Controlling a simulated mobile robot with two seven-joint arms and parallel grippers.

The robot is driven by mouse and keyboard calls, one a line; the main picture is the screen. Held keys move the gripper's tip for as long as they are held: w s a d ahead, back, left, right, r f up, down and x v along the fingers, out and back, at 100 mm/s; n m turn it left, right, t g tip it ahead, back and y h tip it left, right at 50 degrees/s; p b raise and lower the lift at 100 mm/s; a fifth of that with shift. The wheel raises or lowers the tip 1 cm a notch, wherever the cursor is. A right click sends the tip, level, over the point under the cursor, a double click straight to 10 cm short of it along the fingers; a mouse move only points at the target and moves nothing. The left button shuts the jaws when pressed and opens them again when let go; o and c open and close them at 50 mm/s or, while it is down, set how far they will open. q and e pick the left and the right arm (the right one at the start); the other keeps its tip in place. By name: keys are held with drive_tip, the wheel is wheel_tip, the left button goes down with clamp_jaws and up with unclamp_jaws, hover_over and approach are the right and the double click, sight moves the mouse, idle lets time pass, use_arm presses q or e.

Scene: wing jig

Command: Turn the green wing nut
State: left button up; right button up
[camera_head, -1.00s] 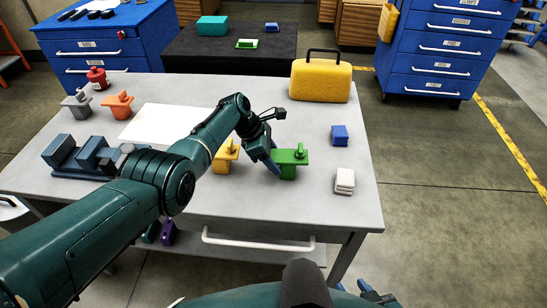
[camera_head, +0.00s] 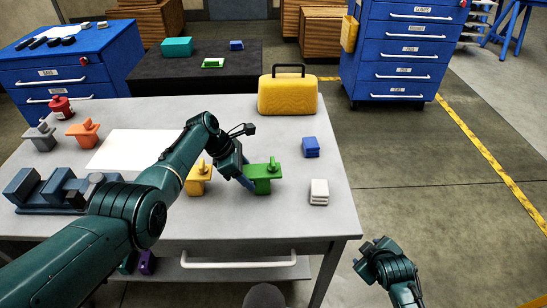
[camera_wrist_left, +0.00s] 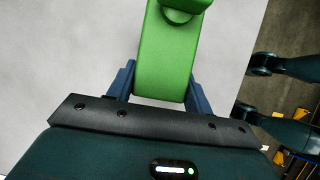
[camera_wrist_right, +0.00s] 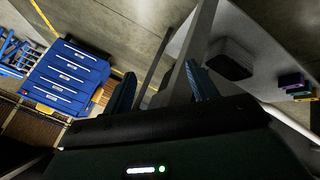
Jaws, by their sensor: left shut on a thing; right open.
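The green wing nut (camera_head: 264,172) stands near the table's right part, with a flat bar on top of a block and a small knob above. My left gripper (camera_head: 246,180) is at its left side. In the left wrist view, the blue fingers of my left gripper (camera_wrist_left: 160,85) lie on both sides of the green bar (camera_wrist_left: 165,60), shut on it, with the round knob at the top edge. My right gripper (camera_head: 372,254) is off the table's right front corner. In the right wrist view, the fingers of my right gripper (camera_wrist_right: 163,88) are apart with nothing held between them.
A yellow piece (camera_head: 199,179) stands just left of the left gripper. A blue block (camera_head: 311,147) and a white block (camera_head: 319,192) lie to the right. A yellow case (camera_head: 287,96) stands behind. Grey, orange and red pieces and a dark blue fixture (camera_head: 62,190) are at left.

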drive_tip(key=w+d+r+n+g+h, duration=0.1)
drive_tip(key=w+d+n+g, duration=0.1)
drive_tip(key=w+d, duration=0.3)
drive_tip(key=w+a+r+n+h, duration=0.1)
drive_tip(key=w+a+r+n, duration=0.3)
drive_tip(key=w+r, duration=0.35)
wheel_tip(320, 180, up, 20)
drive_tip(key=n+g+y, duration=0.5)
drive_tip(key=g+y, duration=0.1)
drive_tip(key=y, duration=0.1)
hover_over(273, 161)
drive_tip(key=d, duration=0.5)
drive_tip(key=shift+y, duration=0.3)
drive_tip(key=x, duration=1.2)
drive_tip(key=shift+w+d+f, duration=0.1)
drive_tip(key=shift+w+d, duration=0.05)
drive_tip(key=shift+w, duration=0.15)
drive_tip(key=shift+c, duration=0.6)
